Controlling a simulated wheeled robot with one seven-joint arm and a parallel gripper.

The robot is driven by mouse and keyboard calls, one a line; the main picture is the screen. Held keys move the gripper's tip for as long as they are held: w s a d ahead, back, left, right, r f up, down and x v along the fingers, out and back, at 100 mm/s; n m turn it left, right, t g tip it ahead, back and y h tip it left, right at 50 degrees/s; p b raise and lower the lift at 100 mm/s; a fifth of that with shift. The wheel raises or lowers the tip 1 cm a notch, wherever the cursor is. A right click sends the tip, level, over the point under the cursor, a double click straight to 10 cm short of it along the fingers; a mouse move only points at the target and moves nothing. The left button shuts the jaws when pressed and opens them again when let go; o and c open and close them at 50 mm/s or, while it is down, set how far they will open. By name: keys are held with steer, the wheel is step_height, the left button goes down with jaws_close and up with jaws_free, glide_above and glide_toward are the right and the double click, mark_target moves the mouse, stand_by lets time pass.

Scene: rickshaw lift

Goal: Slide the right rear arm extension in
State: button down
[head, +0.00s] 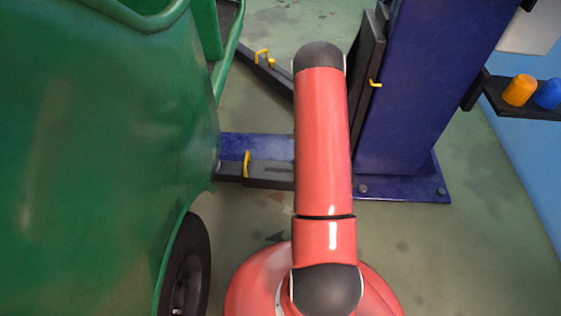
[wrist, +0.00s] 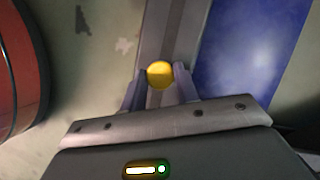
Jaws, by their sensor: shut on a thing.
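In the wrist view, my gripper (wrist: 160,84) has its two grey fingers shut on a round yellow handle (wrist: 160,74). The handle stands on a long dark grey lift arm (wrist: 176,28), with one finger on each side of it. In the head view, my own red arm hides the gripper and the handle it holds. A low dark lift arm (head: 270,175) with a yellow handle (head: 247,163) lies beside the blue base plate. A second dark lift arm (head: 272,77) with a yellow handle (head: 262,55) lies farther back. I cannot tell how far the held extension sticks out.
The green rickshaw body (head: 100,150) fills the left, with a dark wheel (head: 190,265) below it. A blue lift post (head: 415,80) rises on the right. A black shelf (head: 530,103) with an orange piece (head: 519,90) and a blue piece (head: 549,93) is farther right. Floor is open at lower right.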

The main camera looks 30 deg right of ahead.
steer(key=s+d, duration=0.1)
steer(key=d, duration=0.1)
steer(key=s+d, duration=0.3)
steer(key=d, duration=0.1)
steer(key=shift+s+d+b, duration=0.1)
steer(key=shift+s+b, duration=0.2)
steer(key=shift+b, duration=0.1)
steer(key=c, duration=1.1)
jaws_free()
step_height(320, 180, up, 20)
steer(key=p, duration=0.3)
steer(key=shift+p, duration=0.4)
